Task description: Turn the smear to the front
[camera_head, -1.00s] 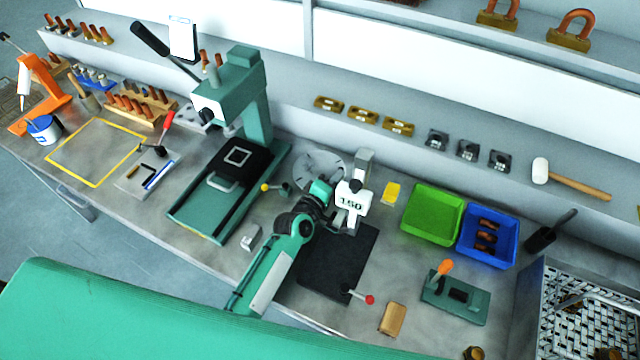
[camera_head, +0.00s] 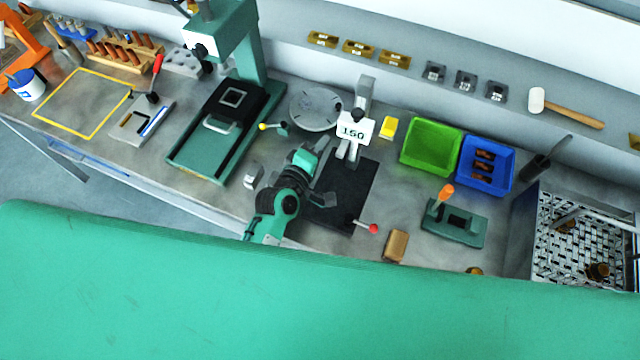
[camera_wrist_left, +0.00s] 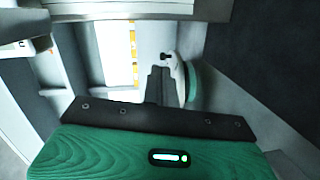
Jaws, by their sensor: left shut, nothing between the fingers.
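I cannot make out a smear in either view. A round grey slotted disc (camera_head: 316,107) lies on the bench behind my left gripper. Next to it stands a grey post with a white plate reading 150 (camera_head: 355,130), over a black base plate (camera_head: 352,190). My left gripper (camera_head: 322,150) is shut and empty, above the black plate's left side and in front of the disc. In the left wrist view its dark fingers (camera_wrist_left: 160,82) are together, beside a white round part with a green rim (camera_wrist_left: 190,80). My right gripper is not in view.
A green press (camera_head: 225,120) stands to the left. A red-knobbed lever (camera_head: 372,228) sticks out by the black plate. To the right are a green bin (camera_head: 430,145), a blue bin (camera_head: 470,180), a green fixture (camera_head: 455,225) and a mesh basket (camera_head: 590,235). A brown block (camera_head: 396,246) lies near the front edge.

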